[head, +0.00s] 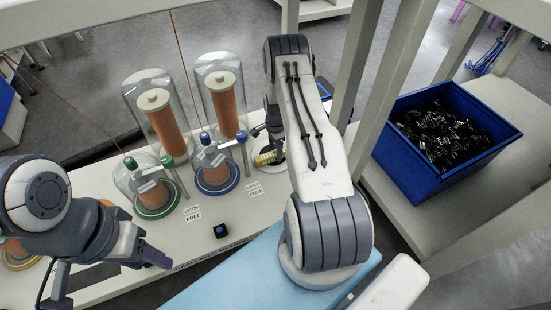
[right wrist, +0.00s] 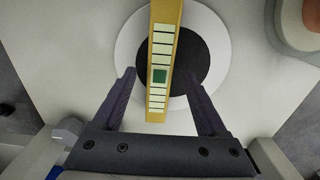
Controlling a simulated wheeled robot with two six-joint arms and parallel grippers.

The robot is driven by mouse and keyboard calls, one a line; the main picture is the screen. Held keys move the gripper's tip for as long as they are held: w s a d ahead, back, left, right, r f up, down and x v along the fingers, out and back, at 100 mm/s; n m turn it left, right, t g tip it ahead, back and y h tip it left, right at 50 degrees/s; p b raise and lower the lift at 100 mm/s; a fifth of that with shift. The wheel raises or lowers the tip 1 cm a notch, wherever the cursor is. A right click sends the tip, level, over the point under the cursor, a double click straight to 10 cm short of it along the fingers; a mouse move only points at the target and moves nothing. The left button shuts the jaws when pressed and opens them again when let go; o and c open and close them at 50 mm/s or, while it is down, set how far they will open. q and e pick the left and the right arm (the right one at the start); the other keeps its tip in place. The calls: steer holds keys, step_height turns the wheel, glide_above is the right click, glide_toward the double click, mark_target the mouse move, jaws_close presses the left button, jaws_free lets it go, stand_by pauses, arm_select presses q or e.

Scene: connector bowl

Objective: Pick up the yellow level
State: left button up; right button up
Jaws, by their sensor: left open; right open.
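The yellow level (right wrist: 158,100) is a narrow yellow bar with pale marks and a green square. In the right wrist view it runs upright through the middle, over a white round base (right wrist: 128,50) with a dark centre. My right gripper (right wrist: 160,76) is open, with one finger on each side of the level and a gap to both. In the head view a small part of the level (head: 266,158) shows beside the right arm, which hides much of that area. My left gripper (head: 108,278) is open and empty at the lower left.
A blue bin (head: 410,170) of dark parts stands at the right, behind a grey post.

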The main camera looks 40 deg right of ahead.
step_height(320, 180, down, 2)
steer(key=shift+f+b, duration=0.2)
steer(key=shift+b, duration=0.1)
steer(key=shift+r, duration=0.1)
jaws_close()
